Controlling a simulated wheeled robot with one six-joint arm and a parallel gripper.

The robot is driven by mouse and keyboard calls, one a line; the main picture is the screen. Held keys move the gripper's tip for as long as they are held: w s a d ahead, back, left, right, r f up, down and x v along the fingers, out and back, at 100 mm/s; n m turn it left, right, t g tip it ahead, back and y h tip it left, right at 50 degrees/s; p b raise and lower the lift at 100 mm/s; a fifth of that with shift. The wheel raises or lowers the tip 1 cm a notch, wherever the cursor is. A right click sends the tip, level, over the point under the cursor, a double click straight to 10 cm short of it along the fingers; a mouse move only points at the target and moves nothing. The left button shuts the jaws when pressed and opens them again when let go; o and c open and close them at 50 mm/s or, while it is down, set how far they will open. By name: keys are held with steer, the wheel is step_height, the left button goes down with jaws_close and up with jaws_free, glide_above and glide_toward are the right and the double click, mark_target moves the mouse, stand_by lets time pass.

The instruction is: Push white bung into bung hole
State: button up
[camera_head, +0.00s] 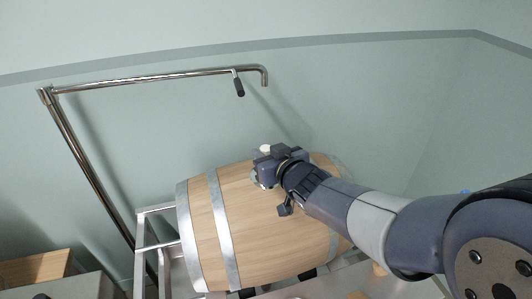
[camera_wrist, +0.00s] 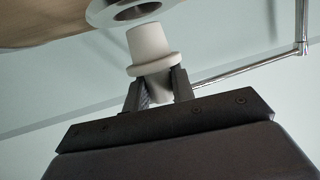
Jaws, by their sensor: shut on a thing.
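The white bung (camera_wrist: 149,45) is a tapered plug with a wider collar. My gripper (camera_wrist: 158,84) is shut on its collar end, and its narrow end points away from the fingers. In the wrist view the bung hole (camera_wrist: 137,11) is a dark opening in a pale metal ring at the top edge. The bung's narrow end overlaps the ring's near edge there and is outside the opening; any gap is hard to judge. In the head view my gripper (camera_head: 264,171) is at the upper side of the wooden barrel (camera_head: 262,235); my wrist largely hides the hole.
The barrel has metal hoops (camera_head: 221,225) and lies on its side on a steel frame (camera_head: 142,250). A bent steel pipe (camera_head: 160,78) with a dark handle stands behind, near the wall. A wooden block (camera_head: 35,268) is at lower left. The space above the barrel is clear.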

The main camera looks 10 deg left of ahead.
steer(key=shift+f+b, duration=1.9)
steer(key=shift+f, duration=0.15)
steer(key=o, duration=1.1)
steer(key=shift+c, duration=0.2)
steer(key=p+v, duration=0.2)
steer(key=v, duration=0.7)
steer(key=shift+s+d+r, duration=0.15)
steer(key=shift+r, duration=0.1)
steer(key=shift+s+d, duration=0.4)
steer(key=shift+s, duration=0.2)
steer(key=shift+w, duration=0.1)
